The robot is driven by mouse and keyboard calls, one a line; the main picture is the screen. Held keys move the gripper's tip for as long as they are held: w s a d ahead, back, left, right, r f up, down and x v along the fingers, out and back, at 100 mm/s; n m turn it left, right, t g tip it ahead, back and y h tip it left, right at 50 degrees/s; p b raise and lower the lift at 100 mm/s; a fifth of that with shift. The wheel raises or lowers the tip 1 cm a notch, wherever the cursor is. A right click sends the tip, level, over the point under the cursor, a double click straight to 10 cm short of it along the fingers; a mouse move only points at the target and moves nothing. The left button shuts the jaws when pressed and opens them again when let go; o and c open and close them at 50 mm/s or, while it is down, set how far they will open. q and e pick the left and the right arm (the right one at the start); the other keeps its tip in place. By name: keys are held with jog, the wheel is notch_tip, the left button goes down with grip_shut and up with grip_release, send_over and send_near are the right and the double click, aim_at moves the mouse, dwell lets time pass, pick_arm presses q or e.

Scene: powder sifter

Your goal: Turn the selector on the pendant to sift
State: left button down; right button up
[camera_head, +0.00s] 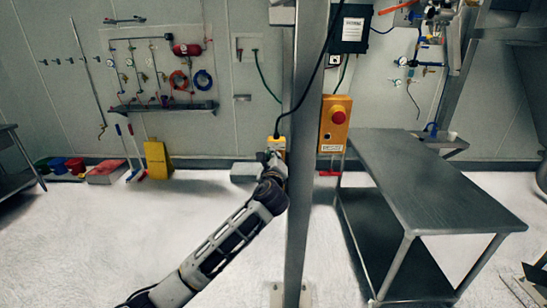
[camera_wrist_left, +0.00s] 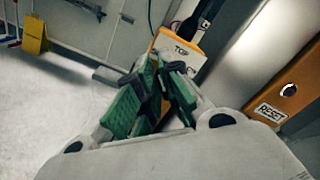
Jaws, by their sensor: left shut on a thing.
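The pendant (camera_head: 280,144) is a small yellow box hanging on a black cable, just left of the steel post. In the left wrist view the pendant (camera_wrist_left: 182,46) lies beyond my fingertips, with a white label partly covered by them. My left gripper (camera_head: 273,160) is at the pendant's lower front. In the left wrist view its green-padded fingers (camera_wrist_left: 162,66) converge at the tips on something at the pendant's face. The selector itself is hidden between the fingertips, so its setting cannot be read. My right gripper is not in view.
The steel post (camera_head: 298,210) stands right beside the pendant. A yellow box with a red button (camera_head: 334,125) is to its right; a RESET label (camera_wrist_left: 270,113) shows in the wrist view. A steel table (camera_head: 430,185) stands at the right.

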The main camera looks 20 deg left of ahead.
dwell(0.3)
pick_arm(q)
jog(key=c, duration=1.6)
grip_release()
jog(key=shift+o, duration=0.2)
jog(key=shift+s, duration=0.1)
jog(key=v, duration=1.1)
jog(key=shift+s, duration=0.35)
jog(key=shift+d, duration=0.15)
